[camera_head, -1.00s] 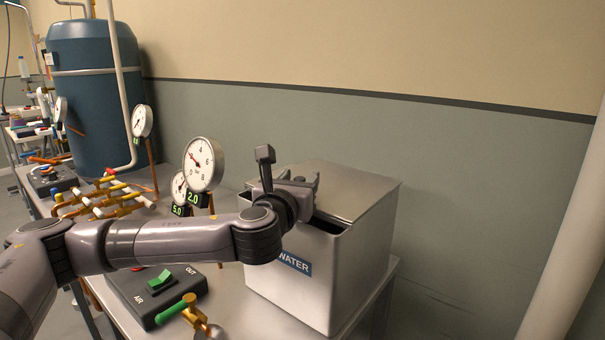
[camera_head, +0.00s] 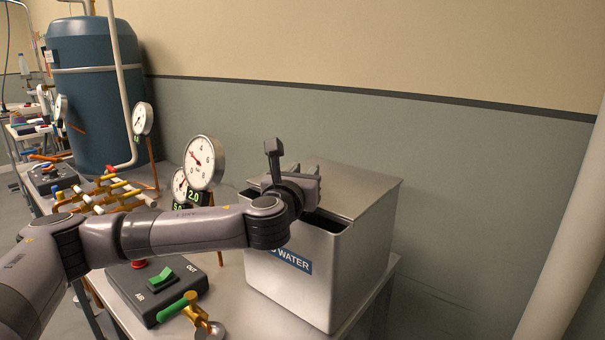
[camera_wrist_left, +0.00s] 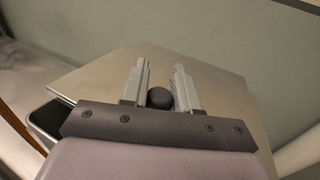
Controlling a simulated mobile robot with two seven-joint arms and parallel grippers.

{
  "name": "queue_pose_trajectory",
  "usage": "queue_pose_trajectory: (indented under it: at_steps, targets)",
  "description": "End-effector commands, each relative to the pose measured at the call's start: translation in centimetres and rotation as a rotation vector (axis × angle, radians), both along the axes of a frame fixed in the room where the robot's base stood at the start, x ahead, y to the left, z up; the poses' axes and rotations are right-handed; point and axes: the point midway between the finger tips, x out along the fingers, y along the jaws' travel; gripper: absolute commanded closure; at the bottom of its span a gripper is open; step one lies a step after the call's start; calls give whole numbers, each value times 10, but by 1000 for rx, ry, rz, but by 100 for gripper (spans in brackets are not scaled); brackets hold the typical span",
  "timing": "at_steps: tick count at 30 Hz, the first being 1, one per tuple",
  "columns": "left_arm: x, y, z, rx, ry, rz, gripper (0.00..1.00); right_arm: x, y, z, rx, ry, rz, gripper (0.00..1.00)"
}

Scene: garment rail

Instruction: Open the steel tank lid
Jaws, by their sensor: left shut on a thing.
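The steel tank (camera_head: 300,300), with a blue label ending in "WATER", stands on the bench right of centre. Its flat steel lid (camera_head: 360,185) covers the rear part of the top, and a dark opening (camera_head: 325,220) shows along the front rim. My left gripper (camera_head: 306,172) is over the lid, its wrist hiding part of the opening. In the left wrist view, its fingers (camera_wrist_left: 161,82) are shut on the round black knob (camera_wrist_left: 159,98) of the lid (camera_wrist_left: 215,90). The knob is hidden in the head view. My right gripper is out of view.
Pressure gauges (camera_head: 204,163) stand close left of the tank. A black control box (camera_head: 158,290) with a green switch and a green-handled brass valve (camera_head: 190,308) are in front. A blue cylinder (camera_head: 85,95) stands behind left. Bare wall (camera_head: 480,180) lies right.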

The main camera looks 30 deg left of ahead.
Motion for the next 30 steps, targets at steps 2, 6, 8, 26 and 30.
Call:
queue_pose_trajectory:
  at_steps: [2,6,8,26,30]
  targets:
    - [9,-1,3,-4,-3,0,100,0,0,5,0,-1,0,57]
    - [30,-2,4,-5,-3,1,100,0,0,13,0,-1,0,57]
    - [39,-3,4,-5,-4,1,100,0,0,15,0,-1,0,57]
    - [75,-6,2,-4,-4,0,100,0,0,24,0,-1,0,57]
    - [75,-6,2,-4,-4,0,61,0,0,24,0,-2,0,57]
